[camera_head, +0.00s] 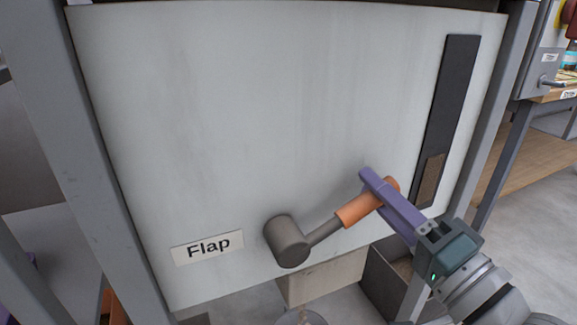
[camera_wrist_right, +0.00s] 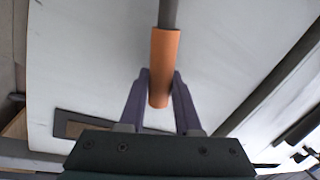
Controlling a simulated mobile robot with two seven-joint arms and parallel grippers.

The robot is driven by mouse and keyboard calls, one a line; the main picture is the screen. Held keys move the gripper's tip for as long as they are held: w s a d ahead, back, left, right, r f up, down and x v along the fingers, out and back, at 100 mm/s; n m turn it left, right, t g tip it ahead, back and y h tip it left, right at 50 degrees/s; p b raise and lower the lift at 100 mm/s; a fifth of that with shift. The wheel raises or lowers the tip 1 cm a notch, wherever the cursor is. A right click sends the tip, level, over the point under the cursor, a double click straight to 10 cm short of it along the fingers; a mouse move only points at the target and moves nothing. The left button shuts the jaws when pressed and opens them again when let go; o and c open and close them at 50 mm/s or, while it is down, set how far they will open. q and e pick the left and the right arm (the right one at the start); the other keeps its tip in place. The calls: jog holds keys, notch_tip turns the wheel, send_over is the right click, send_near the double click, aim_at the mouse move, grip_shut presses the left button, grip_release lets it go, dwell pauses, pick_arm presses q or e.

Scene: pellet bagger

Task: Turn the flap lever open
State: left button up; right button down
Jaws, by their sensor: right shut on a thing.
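The flap lever has a grey round hub (camera_head: 287,240) on the white panel (camera_head: 260,110). Its grey rod runs up and to the right to an orange grip (camera_head: 358,209). A "Flap" label (camera_head: 207,247) is on the panel left of the hub. My right gripper (camera_head: 377,190) is shut on the outer end of the orange grip, with one purple finger on each side. In the right wrist view the orange grip (camera_wrist_right: 164,62) lies between the two purple fingers (camera_wrist_right: 159,88). My left gripper is not in view.
A dark vertical strip window (camera_head: 448,100) with brown at its bottom is on the panel's right side. Grey frame posts (camera_head: 85,130) flank the panel. A tan box-like spout (camera_head: 322,279) shows below the panel. A workbench (camera_head: 550,97) stands at the far right.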

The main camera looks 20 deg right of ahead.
jog(key=shift+f, duration=0.2)
dwell(0.3)
jog(key=c, duration=0.6)
grip_release()
jog(key=s+d+f, duration=0.1)
jog(key=s, duration=0.8)
jog(key=shift+s+f+p, duration=0.35)
jog(key=shift+s, duration=0.05)
